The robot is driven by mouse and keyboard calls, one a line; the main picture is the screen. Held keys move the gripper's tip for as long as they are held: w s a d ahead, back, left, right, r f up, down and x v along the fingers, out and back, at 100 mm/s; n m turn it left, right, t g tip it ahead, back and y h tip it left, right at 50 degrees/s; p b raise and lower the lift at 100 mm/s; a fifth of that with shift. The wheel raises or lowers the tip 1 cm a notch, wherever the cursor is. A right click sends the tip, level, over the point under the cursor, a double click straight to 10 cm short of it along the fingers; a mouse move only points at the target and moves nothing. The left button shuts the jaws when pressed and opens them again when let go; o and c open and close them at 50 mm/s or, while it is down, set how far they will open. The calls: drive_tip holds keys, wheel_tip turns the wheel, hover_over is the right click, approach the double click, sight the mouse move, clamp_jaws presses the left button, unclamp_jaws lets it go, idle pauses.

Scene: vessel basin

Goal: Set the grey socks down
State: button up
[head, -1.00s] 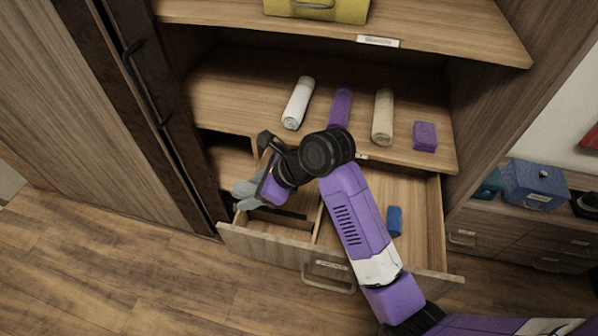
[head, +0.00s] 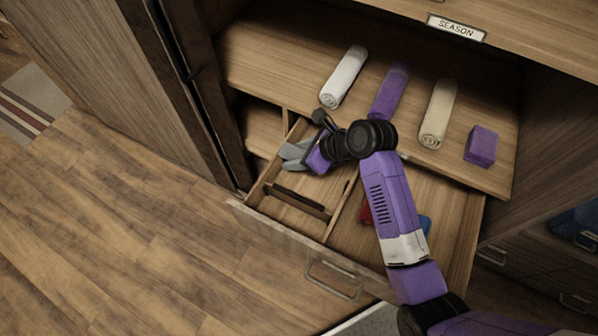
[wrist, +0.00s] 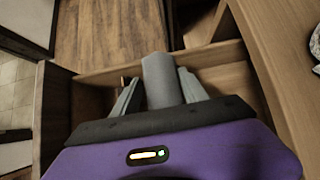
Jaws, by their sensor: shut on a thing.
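The grey socks (head: 296,155) are held in my gripper (head: 310,160) over the left compartment of the open drawer (head: 280,220). In the wrist view the grey socks (wrist: 161,80) stick out between the two fingers of my gripper (wrist: 158,92), which is shut on them. The drawer's wooden walls (wrist: 95,100) surround them in that view. I cannot tell whether the socks touch the drawer floor. My arm hides part of the drawer's middle.
A dark long item (head: 298,199) lies in the left compartment. A red item (head: 366,210) and a blue item (head: 425,225) lie right of the divider (head: 340,208). The shelf above holds white (head: 343,77), purple (head: 388,91) and beige rolls (head: 437,113) and a purple block (head: 481,146).

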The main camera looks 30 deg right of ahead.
wheel_tip(320, 180, down, 10)
drive_tip(key=shift+f+b, duration=0.1)
drive_tip(key=shift+b, duration=0.35)
drive_tip(key=o, duration=1.3)
drive_tip(key=p+v, duration=0.1)
drive_tip(key=v, duration=1.1)
drive_tip(key=shift+s, duration=0.1)
